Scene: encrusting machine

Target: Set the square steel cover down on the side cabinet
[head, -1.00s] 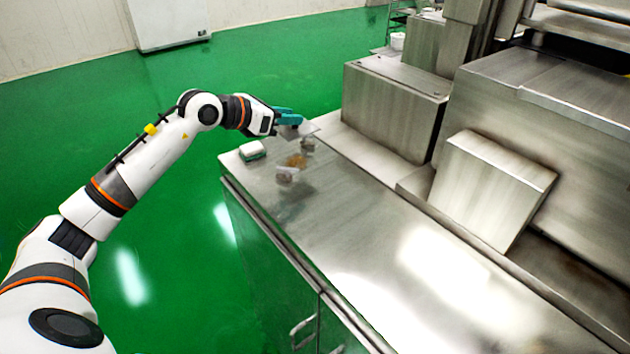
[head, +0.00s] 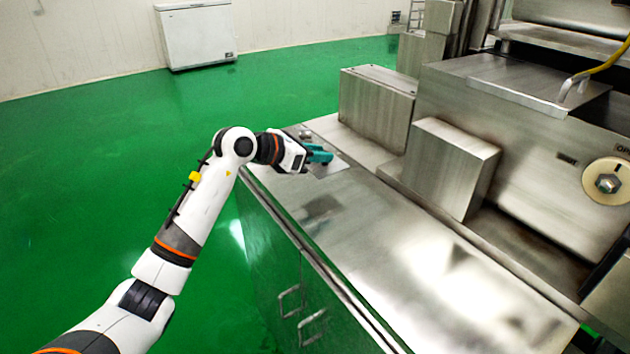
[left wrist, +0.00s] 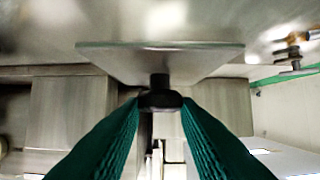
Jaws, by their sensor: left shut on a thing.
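The square steel cover (left wrist: 105,58) fills the upper middle of the left wrist view, a flat plate with a black knob (left wrist: 160,98). My left gripper (left wrist: 160,103), with teal fingers, is shut on this knob. In the head view the left gripper (head: 320,155) is over the far part of the side cabinet (head: 335,235), which has a bare, shiny steel top. A part of the cover (head: 334,167) shows just below the fingers. I cannot tell whether the cover touches the cabinet top. My right gripper is not in view.
A steel box (head: 378,105) and a smaller steel block (head: 448,165) stand along the cabinet's right side, by the machine (head: 520,120). Small items (left wrist: 292,50) lie at the far end, mostly hidden by my arm in the head view. The near cabinet top is clear.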

